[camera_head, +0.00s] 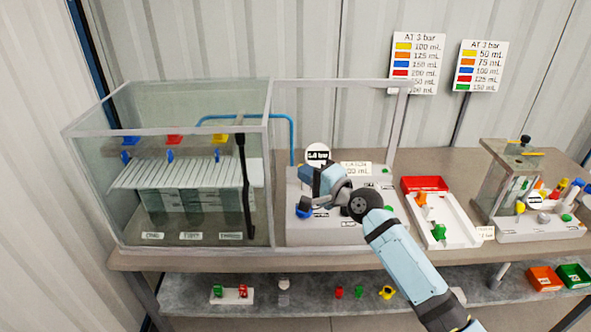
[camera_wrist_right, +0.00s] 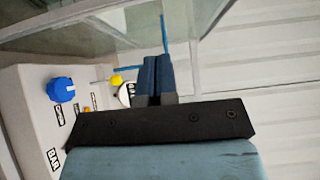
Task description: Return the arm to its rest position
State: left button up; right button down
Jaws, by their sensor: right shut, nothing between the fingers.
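My right arm comes in from the bottom right in the head view. Its gripper (camera_head: 309,181) is over the grey control panel (camera_head: 300,235), beside the glass tank. In the right wrist view the fingers of the right gripper (camera_wrist_right: 154,75) are together with nothing between them. A blue knob (camera_wrist_right: 61,90) on the panel lies left of the fingers, apart from them in that picture. The blue knob also shows in the head view (camera_head: 304,211), just below the gripper. The arm hides part of the panel. My left gripper is not in view.
The glass tank (camera_head: 185,120) stands on the left of the bench. Right of the panel are a white tray (camera_head: 462,233) with a red bin (camera_head: 425,184) and a second device (camera_head: 510,185). Two label signs (camera_head: 418,62) stand behind. A lower shelf (camera_head: 330,315) holds small coloured parts.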

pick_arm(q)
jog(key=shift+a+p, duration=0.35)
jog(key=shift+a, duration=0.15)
pick_arm(e)
jog(key=s+d+f+n+h, duration=0.3)
jog(key=s+d+f+n, duration=0.1)
jog(key=s+f, duration=0.6)
jog(key=s+d+f+n+h, duration=0.3)
jog(key=s+d+f, duration=0.4)
jog(key=s, duration=0.8)
jog(key=s+d+f+n+g+h, duration=0.1)
jog(key=s+d+f+n+h, duration=0.3)
jog(key=s+f, duration=0.9)
jog(key=shift+s+d+f+n, duration=0.25)
jog(key=shift+d+n, duration=0.15)
jog(key=shift+d, duration=0.7)
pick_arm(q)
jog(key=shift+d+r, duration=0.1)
